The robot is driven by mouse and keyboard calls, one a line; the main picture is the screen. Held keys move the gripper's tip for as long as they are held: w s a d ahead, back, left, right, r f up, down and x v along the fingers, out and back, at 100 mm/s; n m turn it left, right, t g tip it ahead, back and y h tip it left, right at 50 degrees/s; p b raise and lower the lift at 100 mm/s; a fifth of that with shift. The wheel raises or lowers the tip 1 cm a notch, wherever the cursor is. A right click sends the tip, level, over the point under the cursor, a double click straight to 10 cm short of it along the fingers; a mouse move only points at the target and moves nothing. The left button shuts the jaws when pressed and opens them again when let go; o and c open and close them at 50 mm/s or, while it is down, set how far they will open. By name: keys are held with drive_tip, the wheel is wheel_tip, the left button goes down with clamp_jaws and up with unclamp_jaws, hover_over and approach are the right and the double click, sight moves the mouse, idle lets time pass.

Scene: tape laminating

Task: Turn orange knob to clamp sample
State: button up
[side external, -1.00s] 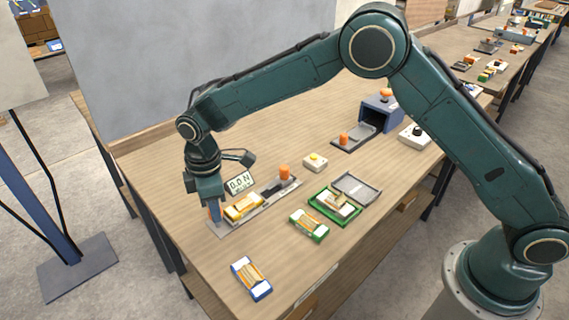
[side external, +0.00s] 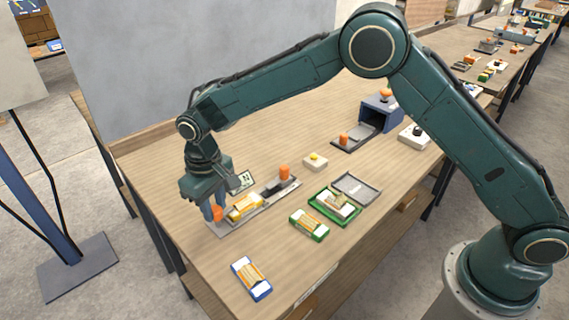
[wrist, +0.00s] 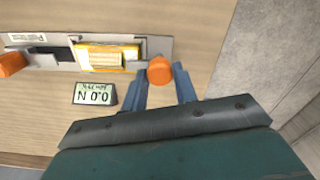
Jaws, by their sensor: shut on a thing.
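An orange knob (side external: 217,213) stands at the left end of the grey test fixture (side external: 257,205); it also shows in the wrist view (wrist: 160,70). My gripper (side external: 212,210) points down at this knob, and in the wrist view its two blue-grey fingers (wrist: 160,77) are on either side of it, shut on it. The yellow sample (side external: 244,206) lies in the fixture beside the knob, and shows in the wrist view (wrist: 108,55). A second orange knob (side external: 284,172) is at the fixture's other end.
A small display (wrist: 95,94) beside the fixture reads 0.0 N. A cream button box (side external: 315,161), an open green tray (side external: 334,204), a green-ended pack (side external: 309,225) and a blue-ended pack (side external: 251,278) lie nearby. A blue open-fronted unit (side external: 380,112) is farther back.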

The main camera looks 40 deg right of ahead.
sight(214, 209)
drive_tip(key=shift+r+m, duration=0.1)
drive_tip(key=shift+m, duration=0.4)
drive_tip(key=o, duration=1)
drive_tip(key=shift+c, duration=0.2)
drive_tip(key=shift+r, duration=0.1)
wheel_tip(214, 209, up, 14)
drive_tip(key=shift+f, duration=0.25)
drive_tip(key=shift+d+r, duration=0.1)
